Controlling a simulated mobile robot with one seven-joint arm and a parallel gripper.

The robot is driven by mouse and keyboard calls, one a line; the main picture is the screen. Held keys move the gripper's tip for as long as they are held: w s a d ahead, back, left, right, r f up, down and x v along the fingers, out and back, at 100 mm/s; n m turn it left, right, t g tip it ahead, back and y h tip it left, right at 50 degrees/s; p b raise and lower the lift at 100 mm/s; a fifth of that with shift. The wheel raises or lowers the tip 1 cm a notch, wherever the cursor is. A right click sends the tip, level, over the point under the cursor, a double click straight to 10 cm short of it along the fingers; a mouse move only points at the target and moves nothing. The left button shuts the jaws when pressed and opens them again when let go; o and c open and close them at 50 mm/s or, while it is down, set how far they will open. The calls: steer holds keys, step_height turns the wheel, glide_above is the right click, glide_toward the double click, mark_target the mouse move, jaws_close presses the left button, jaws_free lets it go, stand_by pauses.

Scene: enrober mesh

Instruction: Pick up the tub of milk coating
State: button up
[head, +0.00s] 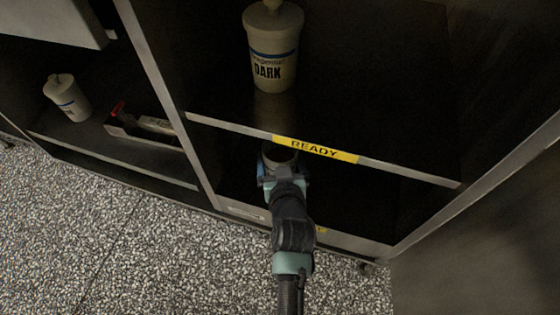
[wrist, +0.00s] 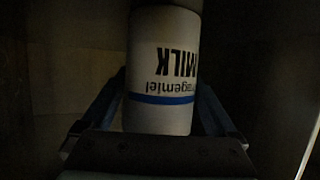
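The tub of milk coating (wrist: 163,70) is a pale cylinder with a blue stripe and the word MILK, upside down in the wrist view. In the head view a little of a pale tub (head: 279,153) shows in the lower shelf bay, just past my gripper (head: 283,174). My gripper (wrist: 162,95) has one finger on each side of the tub, close to its sides. I cannot tell whether the fingers press on it.
A shelf edge with a yellow READY label (head: 316,149) runs just above my gripper. A DARK tub (head: 271,60) stands on the shelf above. Another pale tub (head: 67,98) and a dark box (head: 143,127) are in the left bay. Upright posts flank the bay.

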steer(key=shift+r, duration=0.15)
jaws_close()
